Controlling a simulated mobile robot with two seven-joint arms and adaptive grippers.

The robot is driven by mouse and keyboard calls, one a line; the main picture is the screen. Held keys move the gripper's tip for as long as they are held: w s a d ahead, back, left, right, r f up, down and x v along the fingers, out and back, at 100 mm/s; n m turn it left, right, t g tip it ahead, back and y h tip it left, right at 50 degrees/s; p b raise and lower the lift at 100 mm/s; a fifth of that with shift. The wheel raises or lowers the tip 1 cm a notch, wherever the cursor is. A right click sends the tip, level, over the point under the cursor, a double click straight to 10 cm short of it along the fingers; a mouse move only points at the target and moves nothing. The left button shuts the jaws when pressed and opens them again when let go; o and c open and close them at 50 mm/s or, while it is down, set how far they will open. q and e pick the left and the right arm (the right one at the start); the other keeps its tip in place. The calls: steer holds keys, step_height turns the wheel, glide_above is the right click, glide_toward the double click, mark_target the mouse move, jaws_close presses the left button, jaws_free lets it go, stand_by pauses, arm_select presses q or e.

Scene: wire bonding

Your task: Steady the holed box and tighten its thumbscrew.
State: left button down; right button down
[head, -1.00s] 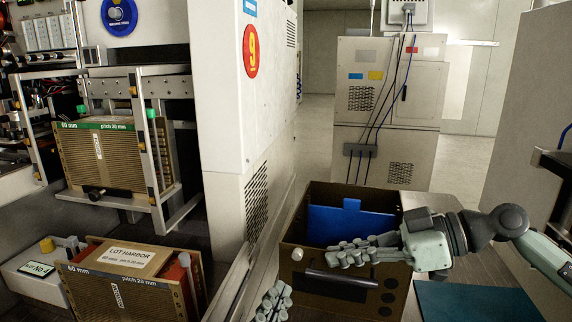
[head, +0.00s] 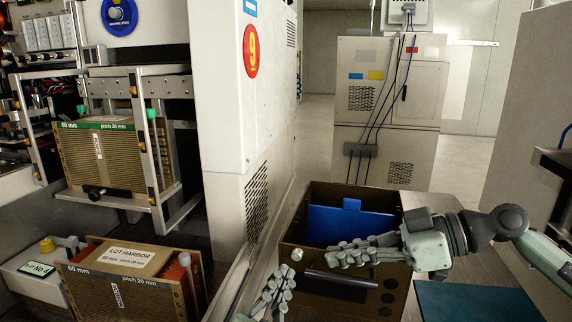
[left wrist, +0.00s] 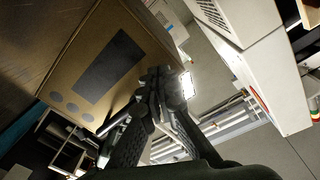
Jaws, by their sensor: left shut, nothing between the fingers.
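The holed box (head: 318,292) is an open brown box at centre right, with a blue panel (head: 348,226) inside and dark round holes at its front right. A small pale knob (head: 297,255), which looks like the thumbscrew, sits at its front left. My right gripper (head: 332,256) lies across the front rim; I cannot tell whether its fingers clamp the wall. My left gripper (head: 284,272) is shut and empty, just below and left of the knob. In the left wrist view, the closed fingers (left wrist: 160,80) are beside the box face (left wrist: 62,72); the knob is not distinguishable there.
A tall white cabinet (head: 225,100) stands left of the box. A carton labelled Lot Harbor (head: 128,256) and a racked brown magazine (head: 105,160) are further left. A teal mat (head: 475,300) lies at the right. Open floor shows behind the box.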

arm_select(q)
steer(key=shift+x, duration=1.15)
steer(key=shift+s+d+r, duration=0.1)
steer(key=shift+d+r, duration=0.2)
steer(key=shift+r, duration=0.15)
steer(key=shift+s+d, duration=0.1)
steer(key=shift+d, duration=0.1)
steer(key=shift+a+f, duration=0.1)
steer(key=shift+f, duration=0.05)
arm_select(e)
steer(key=shift+f, duration=0.1)
arm_select(q)
steer(key=v, duration=0.6)
steer(key=shift+a+f, duration=0.25)
steer(key=shift+f, duration=0.15)
arm_select(e)
steer(key=c, duration=1.6)
jaws_free()
steer(key=shift+c, duration=0.2)
